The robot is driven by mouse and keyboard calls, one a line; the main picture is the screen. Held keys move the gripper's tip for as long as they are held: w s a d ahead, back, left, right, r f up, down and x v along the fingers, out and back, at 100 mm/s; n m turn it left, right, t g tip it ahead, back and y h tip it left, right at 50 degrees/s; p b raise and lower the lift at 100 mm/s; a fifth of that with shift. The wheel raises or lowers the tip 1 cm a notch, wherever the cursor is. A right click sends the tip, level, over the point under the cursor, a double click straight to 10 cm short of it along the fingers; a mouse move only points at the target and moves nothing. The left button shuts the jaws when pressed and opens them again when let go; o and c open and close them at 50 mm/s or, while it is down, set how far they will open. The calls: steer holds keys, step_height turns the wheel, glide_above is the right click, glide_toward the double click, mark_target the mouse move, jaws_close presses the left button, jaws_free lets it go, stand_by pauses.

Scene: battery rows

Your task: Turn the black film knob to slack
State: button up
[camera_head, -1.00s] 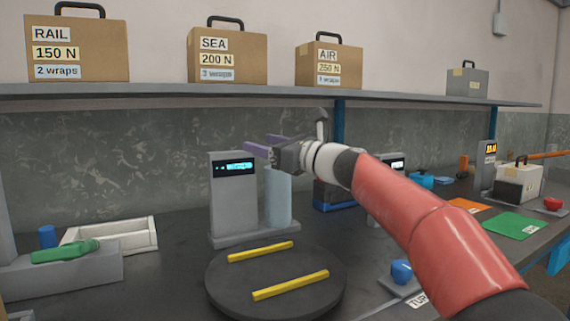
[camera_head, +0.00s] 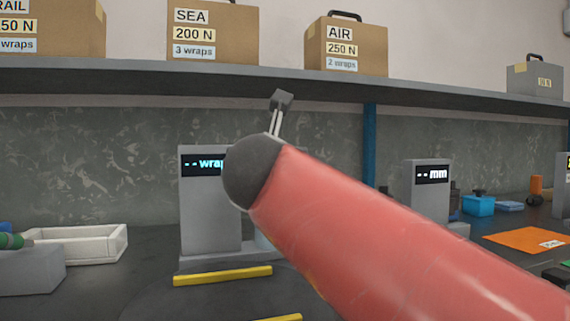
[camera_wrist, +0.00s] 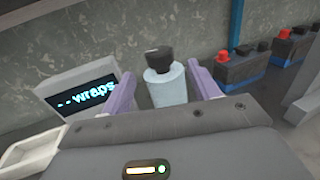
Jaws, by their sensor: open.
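The black film knob (camera_wrist: 158,56) sits on top of the upright pale blue film roll (camera_wrist: 167,88) in the wrist view. Its setting cannot be read. My gripper (camera_wrist: 162,74) is open, with one purple finger left of the roll and one right of it in the picture. The knob shows between and a little beyond the fingertips. I see no contact, and the depth between them is hard to judge.
The grey wrapper post has a "-- wraps" display (camera_head: 203,163), close left of the roll. A white tray (camera_head: 75,245) lies to the left. Yellow strips (camera_head: 222,276) lie in front. A shelf (camera_head: 440,86) with labelled boxes runs above. A "-- mm" device (camera_head: 431,190) stands right.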

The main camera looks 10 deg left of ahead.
steer(key=x, duration=0.7)
steer(key=shift+w+a+p, duration=0.1)
steer(key=shift+p, duration=0.25)
steer(key=c, duration=1)
